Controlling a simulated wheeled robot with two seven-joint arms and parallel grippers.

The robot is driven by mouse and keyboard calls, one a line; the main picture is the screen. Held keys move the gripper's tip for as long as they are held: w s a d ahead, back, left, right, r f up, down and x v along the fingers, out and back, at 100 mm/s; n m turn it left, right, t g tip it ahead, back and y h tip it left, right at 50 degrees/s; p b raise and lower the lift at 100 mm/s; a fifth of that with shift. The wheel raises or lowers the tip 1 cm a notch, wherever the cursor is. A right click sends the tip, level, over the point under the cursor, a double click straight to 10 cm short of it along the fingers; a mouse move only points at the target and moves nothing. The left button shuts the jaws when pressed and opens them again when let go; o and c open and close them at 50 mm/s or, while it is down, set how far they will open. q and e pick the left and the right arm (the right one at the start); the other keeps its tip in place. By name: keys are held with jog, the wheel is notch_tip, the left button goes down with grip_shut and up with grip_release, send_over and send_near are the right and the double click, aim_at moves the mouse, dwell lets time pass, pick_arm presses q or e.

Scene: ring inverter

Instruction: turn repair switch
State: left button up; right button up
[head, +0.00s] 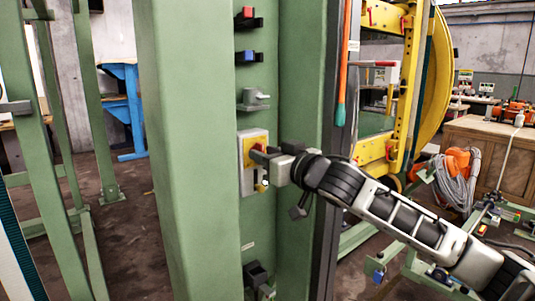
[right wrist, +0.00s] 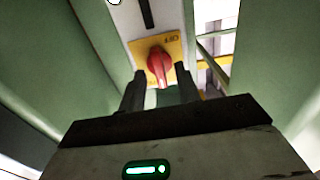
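The repair switch is a red rotary knob (right wrist: 160,65) on a yellow plate (right wrist: 142,48), with the letters OFF readable at the plate's right side in the right wrist view. In the head view the yellow plate (head: 247,147) sits on a pale box on the green column, and my gripper partly hides the knob. My right gripper (right wrist: 160,94) is open. Its two fingers stand apart left and right of the knob's lower end, with gaps showing on both sides. I cannot tell how deep the knob reaches between them. My left gripper is not in view.
Above the switch, the column (head: 172,150) carries a grey latch-like part (head: 253,100), a blue-ended part (head: 247,56) and a red-ended part (head: 247,13). A small dark box (head: 256,273) is below. An orange and green rod (head: 342,70) hangs to the right. Yellow machinery (head: 440,75) stands behind.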

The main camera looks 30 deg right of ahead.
grip_shut()
